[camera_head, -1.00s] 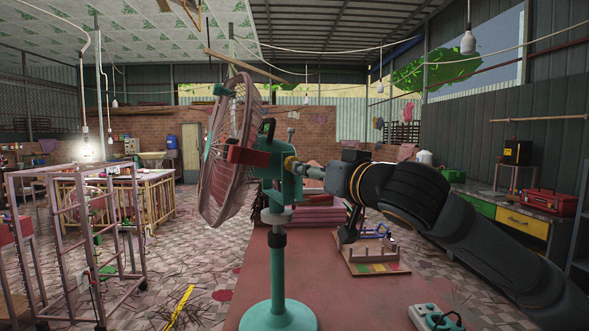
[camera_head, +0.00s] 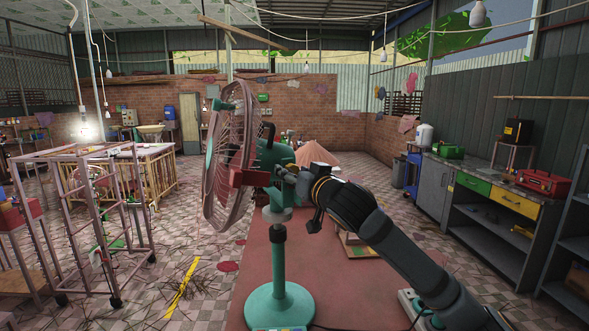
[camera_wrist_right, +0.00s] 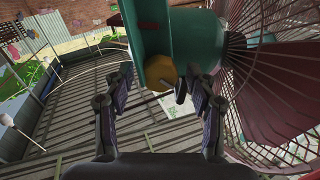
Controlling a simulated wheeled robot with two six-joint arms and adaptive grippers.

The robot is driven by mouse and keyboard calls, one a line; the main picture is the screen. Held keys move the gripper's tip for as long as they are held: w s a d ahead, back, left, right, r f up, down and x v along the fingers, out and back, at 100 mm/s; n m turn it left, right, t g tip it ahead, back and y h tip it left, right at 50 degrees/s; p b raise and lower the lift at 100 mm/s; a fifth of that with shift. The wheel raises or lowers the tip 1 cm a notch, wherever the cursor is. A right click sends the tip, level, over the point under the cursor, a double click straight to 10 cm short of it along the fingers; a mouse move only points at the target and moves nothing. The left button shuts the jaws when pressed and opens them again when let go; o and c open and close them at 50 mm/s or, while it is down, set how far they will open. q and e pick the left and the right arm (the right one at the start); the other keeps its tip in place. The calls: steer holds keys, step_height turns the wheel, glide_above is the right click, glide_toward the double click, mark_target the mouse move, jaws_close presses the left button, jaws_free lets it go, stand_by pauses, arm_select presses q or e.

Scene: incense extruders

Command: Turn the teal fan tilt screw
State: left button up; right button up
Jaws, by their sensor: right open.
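A teal pedestal fan stands on the table, its round base (camera_head: 279,306) near the front edge and its reddish wire cage (camera_head: 226,150) facing left. My right gripper (camera_head: 281,176) reaches in from the right at the fan's teal neck, below the motor housing (camera_head: 274,158). In the right wrist view the gripper (camera_wrist_right: 153,85) is open, its two fingers on either side of a round yellow screw knob (camera_wrist_right: 161,73) on the teal bracket (camera_wrist_right: 155,35). I cannot tell whether the fingers touch it. In the head view the knob is hidden by the gripper. My left gripper is not in view.
A small wooden rack (camera_head: 356,246) is partly hidden behind my right arm, and a power strip (camera_head: 418,308) lies at the right. Pink metal frames (camera_head: 90,210) stand at the left.

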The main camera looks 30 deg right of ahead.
steer(key=shift+c, duration=0.2)
steer(key=c, duration=1.1)
steer(key=shift+f+m+b, duration=0.1)
steer(key=shift+m+b, duration=3.55)
steer(key=shift+m, duration=0.35)
steer(key=shift+d, duration=0.1)
steer(key=o, duration=1.1)
steer(key=shift+o, duration=0.2)
